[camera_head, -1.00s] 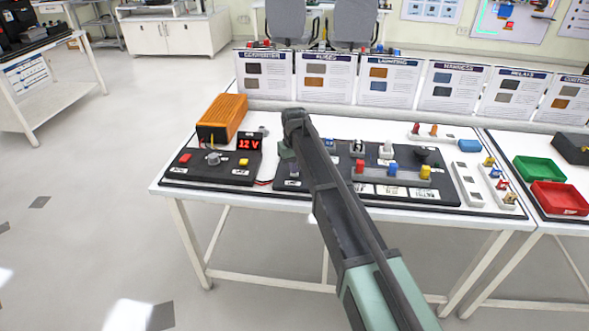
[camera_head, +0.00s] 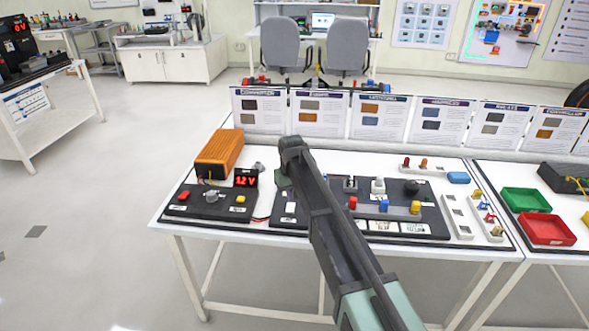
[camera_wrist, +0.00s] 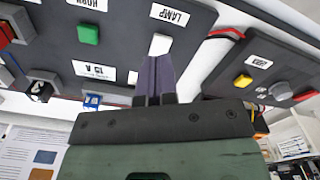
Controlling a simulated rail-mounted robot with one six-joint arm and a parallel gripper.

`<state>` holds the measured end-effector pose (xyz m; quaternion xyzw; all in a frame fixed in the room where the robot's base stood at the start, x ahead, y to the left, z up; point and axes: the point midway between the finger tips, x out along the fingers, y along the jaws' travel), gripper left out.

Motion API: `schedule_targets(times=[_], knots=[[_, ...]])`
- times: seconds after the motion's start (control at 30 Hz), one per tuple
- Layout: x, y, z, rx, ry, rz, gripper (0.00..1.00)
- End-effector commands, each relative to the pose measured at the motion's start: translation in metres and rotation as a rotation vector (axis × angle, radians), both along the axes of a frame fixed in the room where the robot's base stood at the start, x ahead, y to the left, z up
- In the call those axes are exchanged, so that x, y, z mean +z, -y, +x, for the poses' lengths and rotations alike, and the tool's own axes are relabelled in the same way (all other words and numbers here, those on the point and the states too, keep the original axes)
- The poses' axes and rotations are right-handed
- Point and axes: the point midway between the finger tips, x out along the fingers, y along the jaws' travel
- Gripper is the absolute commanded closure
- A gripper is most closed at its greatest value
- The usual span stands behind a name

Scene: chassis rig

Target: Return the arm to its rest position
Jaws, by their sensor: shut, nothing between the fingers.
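My arm reaches from the lower right of the head view over the front of the white workbench (camera_head: 240,226). My gripper shows in the wrist view (camera_wrist: 156,78), with its purple-grey fingers together and nothing between them. Its fingertips appear close to a white button by the LAMP label (camera_wrist: 170,15); I cannot tell whether they touch it. In the head view the gripper is mostly hidden behind my arm.
A black panel (camera_head: 205,203) with a red 12 V display (camera_head: 246,178) and an orange box (camera_head: 219,153) stand left of my arm. A switch board (camera_head: 432,222) lies right of it. Green (camera_head: 525,200) and red (camera_head: 547,229) trays are farther right. Information cards line the back. Floor is clear at left.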

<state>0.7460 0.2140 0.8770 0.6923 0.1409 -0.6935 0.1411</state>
Motion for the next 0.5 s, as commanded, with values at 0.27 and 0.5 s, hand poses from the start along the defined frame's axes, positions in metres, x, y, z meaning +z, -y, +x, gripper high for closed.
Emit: schedule_targets(times=[0.27,0.5], knots=[[0.032,0.139,-0.208,-0.239,0.000,-0.002,1.00],[0.052,0.208,-0.294,-0.389,0.000,-0.002,1.00]])
